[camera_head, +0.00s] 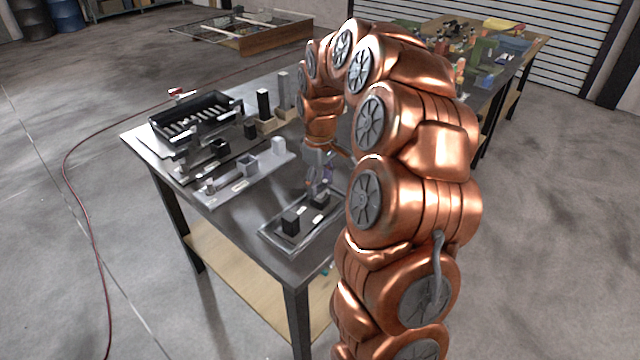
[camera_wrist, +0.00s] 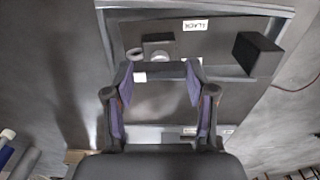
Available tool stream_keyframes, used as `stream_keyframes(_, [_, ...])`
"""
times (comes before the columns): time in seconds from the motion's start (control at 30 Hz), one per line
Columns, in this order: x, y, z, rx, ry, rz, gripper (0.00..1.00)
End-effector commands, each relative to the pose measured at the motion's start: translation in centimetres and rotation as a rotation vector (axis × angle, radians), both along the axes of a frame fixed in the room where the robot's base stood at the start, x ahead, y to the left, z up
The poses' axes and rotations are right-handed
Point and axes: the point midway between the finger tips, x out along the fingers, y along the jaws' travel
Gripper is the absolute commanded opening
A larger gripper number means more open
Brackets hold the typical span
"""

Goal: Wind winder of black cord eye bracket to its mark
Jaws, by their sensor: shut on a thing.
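In the wrist view, my gripper (camera_wrist: 161,82) has its two purple-padded fingers on either side of a dark bar (camera_wrist: 165,70), which appears to be the winder. The bar has a small white mark near its left end. Just beyond it is the eye bracket (camera_wrist: 160,47), a dark block with a round grey eye and a ring beside it. In the head view, my gripper (camera_head: 318,180) is low over the tray (camera_head: 268,238), beside a dark block (camera_head: 319,199). The fingertips are too small there to show the grip.
A black block (camera_head: 291,223) stands on the same tray; it is at upper right in the wrist view (camera_wrist: 257,53). An upside-down white label (camera_wrist: 195,25) lies at the tray's far side. A light fixture plate (camera_head: 225,190) and a black slotted rack (camera_head: 195,118) stand farther left.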

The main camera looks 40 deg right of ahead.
Motion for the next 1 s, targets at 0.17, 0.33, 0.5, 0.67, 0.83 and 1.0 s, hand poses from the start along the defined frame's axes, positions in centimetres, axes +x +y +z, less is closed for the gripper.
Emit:
stream_keyframes(0.17, [-0.04,0.02,-0.05,0.001,0.001,0.032,0.21])
stream_keyframes(0.33, [-0.05,0.02,-0.03,0.000,0.002,0.040,0.21])
stream_keyframes(0.5, [-0.05,0.02,-0.03,0.000,0.002,0.040,0.21])
stream_keyframes(0.67, [-0.06,0.02,-0.03,0.000,0.002,0.040,0.63])
stream_keyframes(0.83, [-0.03,0.02,-0.01,0.000,0.001,0.039,0.81])
stream_keyframes(1.0, [-0.03,0.03,0.00,0.000,0.001,0.039,0.81])
